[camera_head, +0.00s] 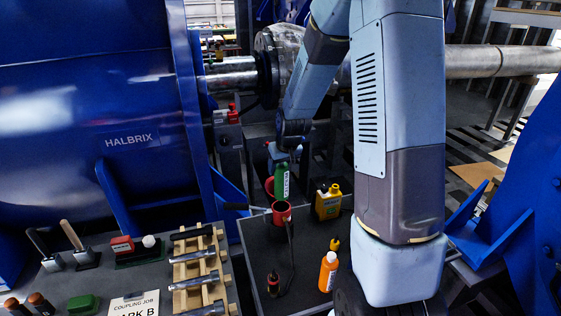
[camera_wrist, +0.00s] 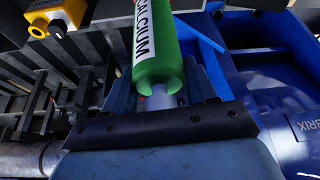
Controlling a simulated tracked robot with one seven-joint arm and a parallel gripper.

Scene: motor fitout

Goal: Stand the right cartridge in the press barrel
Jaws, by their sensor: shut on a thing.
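My gripper (camera_head: 285,155) points down and is shut on the top end of a green cartridge (camera_head: 282,182). In the wrist view the cartridge (camera_wrist: 155,50) shows a white label reading CALCIUM, and its narrow grey end sits between the fingers. The cartridge is roughly upright in the head view. Its lower end is at the mouth of a red press barrel (camera_head: 281,214); I cannot tell whether it is inside or just behind the rim. The barrel is out of sight or hidden in the wrist view.
Another red round part (camera_head: 269,187) shows behind the cartridge. Blue machine housing (camera_head: 95,120) rises at left.

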